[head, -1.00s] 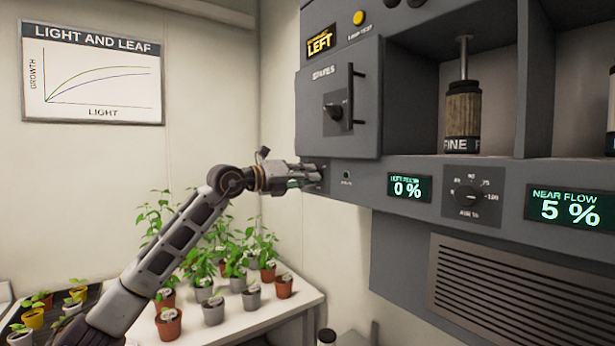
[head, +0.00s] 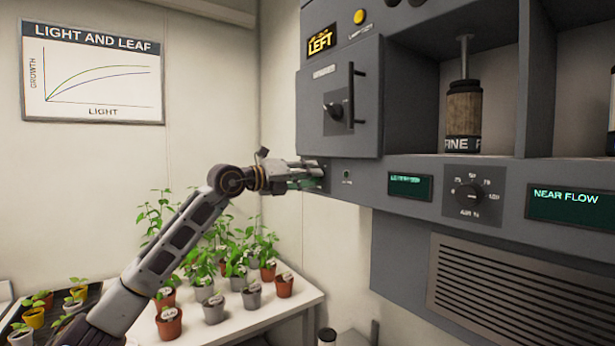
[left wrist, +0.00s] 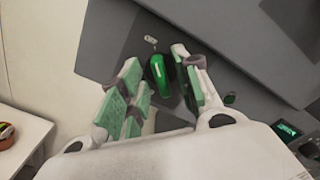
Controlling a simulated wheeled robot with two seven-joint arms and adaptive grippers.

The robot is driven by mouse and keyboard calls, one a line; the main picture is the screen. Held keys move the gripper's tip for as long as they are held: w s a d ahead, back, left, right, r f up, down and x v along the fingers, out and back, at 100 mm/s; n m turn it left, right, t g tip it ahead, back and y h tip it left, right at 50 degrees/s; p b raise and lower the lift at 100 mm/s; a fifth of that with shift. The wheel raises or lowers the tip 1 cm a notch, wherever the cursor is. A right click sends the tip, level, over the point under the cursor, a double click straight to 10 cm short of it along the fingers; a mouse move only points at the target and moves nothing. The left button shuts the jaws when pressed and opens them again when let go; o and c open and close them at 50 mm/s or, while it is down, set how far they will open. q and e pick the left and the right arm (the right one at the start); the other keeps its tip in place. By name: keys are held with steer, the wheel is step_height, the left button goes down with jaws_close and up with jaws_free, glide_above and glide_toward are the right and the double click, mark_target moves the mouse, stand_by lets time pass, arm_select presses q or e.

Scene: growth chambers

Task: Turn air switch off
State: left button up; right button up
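My left gripper (head: 312,178) is at the lower left of the panel. In the left wrist view its green-padded fingers stand apart on either side of the switch. The right finger is very close to it; I cannot tell if it touches. In the head view the gripper hides the switch. My right gripper is not in view.
Above my left gripper is a cabinet door (head: 338,75) with a dark knob and handle. To the right are a small display (head: 410,187), a dial (head: 470,195) and a "NEAR FLOW" display (head: 570,205). Potted plants stand on a white table (head: 255,315) below.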

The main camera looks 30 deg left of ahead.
arm_select(q)
steer(key=v, duration=1.2)
stand_by(2.0)
stand_by(0.5)
steer(key=shift+w+a+f, duration=0.1)
